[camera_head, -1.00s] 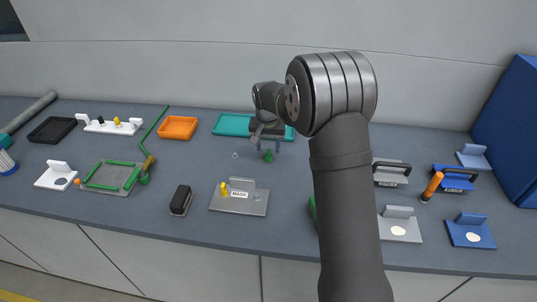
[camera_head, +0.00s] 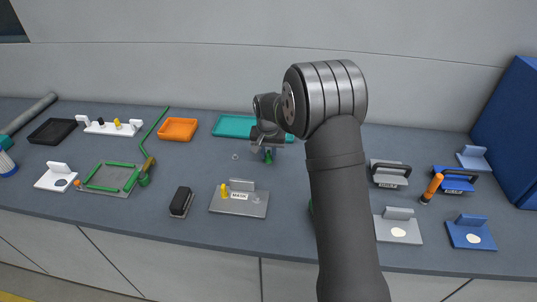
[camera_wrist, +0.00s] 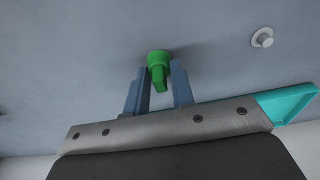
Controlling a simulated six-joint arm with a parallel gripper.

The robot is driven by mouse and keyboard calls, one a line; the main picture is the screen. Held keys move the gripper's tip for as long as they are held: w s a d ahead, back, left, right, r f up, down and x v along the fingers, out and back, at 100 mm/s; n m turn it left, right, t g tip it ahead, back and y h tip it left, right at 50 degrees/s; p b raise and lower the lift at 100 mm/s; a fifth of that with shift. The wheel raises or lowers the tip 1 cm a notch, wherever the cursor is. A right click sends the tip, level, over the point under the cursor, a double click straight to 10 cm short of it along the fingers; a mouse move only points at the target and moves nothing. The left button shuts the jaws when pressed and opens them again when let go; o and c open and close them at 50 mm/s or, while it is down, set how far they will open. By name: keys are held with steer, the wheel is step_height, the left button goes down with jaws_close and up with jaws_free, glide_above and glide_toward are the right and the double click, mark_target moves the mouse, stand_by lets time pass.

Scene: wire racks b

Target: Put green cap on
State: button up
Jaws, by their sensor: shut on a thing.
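The green cap (camera_head: 268,158) is at the middle of the counter. In the wrist view the green cap (camera_wrist: 157,66) has a wide round end and a narrower stem between my two blue-grey fingers. My gripper (camera_wrist: 160,82) is shut on the cap; in the head view my gripper (camera_head: 267,148) is low over the counter around it. I cannot tell whether the cap touches the counter. A grey plate labelled MASK (camera_head: 240,208) lies nearer the front edge, with a yellow peg (camera_head: 224,191) upright on its left part.
A teal tray (camera_head: 232,126) is behind my gripper. A small pale round piece (camera_head: 235,156) lies left of it, also seen in the wrist view (camera_wrist: 262,38). A black block (camera_head: 181,200) stands left of the plate. An orange tray (camera_head: 178,129) lies farther left.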

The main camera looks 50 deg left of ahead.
steer(key=shift+r, duration=0.6)
step_height(320, 180, up, 3)
steer(key=shift+f, duration=0.1)
steer(key=w+d+r, duration=0.6)
steer(key=d+r, duration=0.1)
steer(key=d, duration=0.2)
glide_above(257, 195)
step_height(257, 195, down, 2)
steer(key=shift+s+d+f, duration=0.1)
steer(key=shift+s+f, duration=0.05)
steer(key=shift+f, duration=0.1)
steer(key=shift+f, duration=2.4)
steer(key=shift+f, duration=1.25)
